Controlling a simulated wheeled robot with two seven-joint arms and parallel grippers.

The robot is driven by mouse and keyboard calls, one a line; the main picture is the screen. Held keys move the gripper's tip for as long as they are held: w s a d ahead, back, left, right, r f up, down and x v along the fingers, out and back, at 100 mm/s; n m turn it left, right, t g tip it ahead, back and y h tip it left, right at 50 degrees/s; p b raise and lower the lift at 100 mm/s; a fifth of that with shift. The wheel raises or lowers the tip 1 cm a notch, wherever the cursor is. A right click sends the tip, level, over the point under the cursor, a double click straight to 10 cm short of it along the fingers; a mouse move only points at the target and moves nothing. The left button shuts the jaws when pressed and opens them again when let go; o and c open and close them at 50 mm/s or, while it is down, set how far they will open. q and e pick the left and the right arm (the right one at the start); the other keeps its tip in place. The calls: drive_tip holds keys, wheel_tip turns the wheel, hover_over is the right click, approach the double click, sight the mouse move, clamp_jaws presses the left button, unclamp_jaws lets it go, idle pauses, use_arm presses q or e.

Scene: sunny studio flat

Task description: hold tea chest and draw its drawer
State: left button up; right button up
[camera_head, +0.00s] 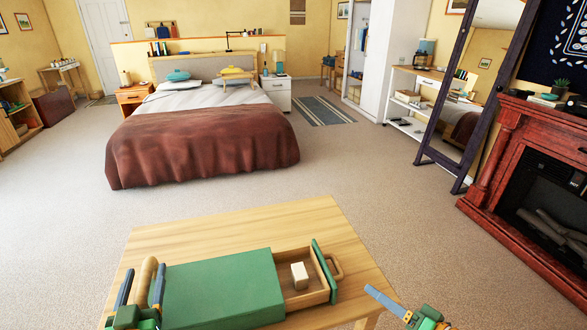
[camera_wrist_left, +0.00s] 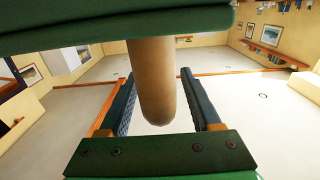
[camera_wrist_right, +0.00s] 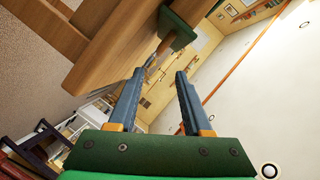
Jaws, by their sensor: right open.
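The tea chest (camera_head: 222,290) is a green box on the wooden table. Its drawer (camera_head: 303,298) stands drawn out to the right, with a pale block (camera_head: 299,275) inside. The drawer's green front (camera_head: 324,271) bears a wooden handle (camera_head: 337,266). A rounded wooden grip (camera_head: 147,275) at the chest's left end also shows in the left wrist view (camera_wrist_left: 155,85). My left gripper (camera_head: 145,285) has its fingers around this grip, with gaps visible beside it. My right gripper (camera_head: 385,298) is open and empty, right of the drawer handle and apart from it.
The wooden table (camera_head: 240,234) has bare top behind the chest. Beyond it is open carpet, then a bed (camera_head: 200,145). A leaning mirror (camera_head: 468,95) and a red fireplace (camera_head: 490,160) stand at the right.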

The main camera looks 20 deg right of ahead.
use_arm(q)
drive_tip(key=s, duration=1.2)
drive_tip(key=o, duration=0.5)
drive_tip(key=s+p, duration=0.1)
drive_tip(key=s, duration=0.7)
idle(0.3)
